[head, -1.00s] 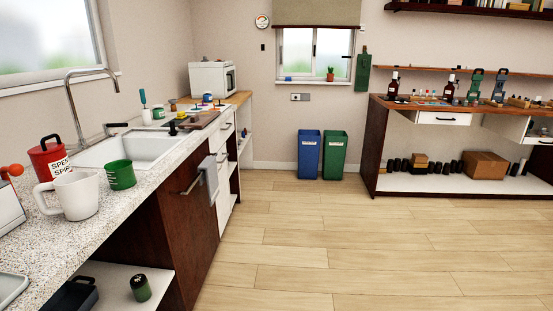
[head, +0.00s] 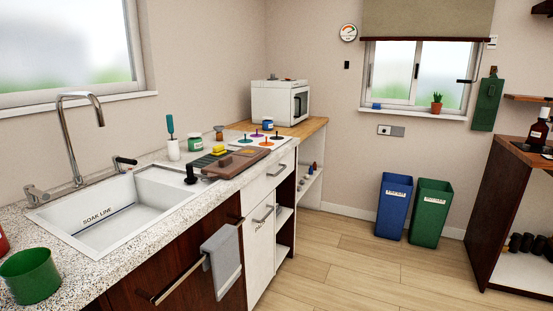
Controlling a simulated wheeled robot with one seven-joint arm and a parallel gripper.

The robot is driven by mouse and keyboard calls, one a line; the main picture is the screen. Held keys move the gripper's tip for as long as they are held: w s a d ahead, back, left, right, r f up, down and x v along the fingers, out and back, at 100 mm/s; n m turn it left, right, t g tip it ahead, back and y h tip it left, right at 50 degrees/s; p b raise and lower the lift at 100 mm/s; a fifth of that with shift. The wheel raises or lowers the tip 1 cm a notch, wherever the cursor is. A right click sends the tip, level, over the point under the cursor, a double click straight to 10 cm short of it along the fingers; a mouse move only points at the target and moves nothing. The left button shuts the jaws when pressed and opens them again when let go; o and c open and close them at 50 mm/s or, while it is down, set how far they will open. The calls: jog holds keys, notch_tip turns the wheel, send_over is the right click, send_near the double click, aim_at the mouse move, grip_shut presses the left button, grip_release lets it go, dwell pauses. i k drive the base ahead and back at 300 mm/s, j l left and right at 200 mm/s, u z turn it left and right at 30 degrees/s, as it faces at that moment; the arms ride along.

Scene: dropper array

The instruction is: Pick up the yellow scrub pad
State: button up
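A small yellow block, which looks like the yellow scrub pad (head: 219,150), lies on the counter past the sink, at the back edge of a brown board (head: 237,162). It is small in the head view, and its exact support is hard to tell. My gripper is not in view.
The white sink (head: 115,215) with a tall faucet (head: 72,140) is set in the speckled counter. A green cup (head: 30,276) stands at the near left. A grey towel (head: 222,262) hangs on the front bar. Blue (head: 393,206) and green bins (head: 430,214) stand by the wall; the wooden floor between is clear.

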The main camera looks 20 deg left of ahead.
aim_at(218, 150)
jog(key=i+l+u, duration=0.1)
jog(key=i+u, duration=0.3)
jog(key=i+l+u, duration=0.25)
jog(key=i+u, duration=0.2)
jog(key=i+l+u, duration=0.65)
jog(key=l+u, duration=0.15)
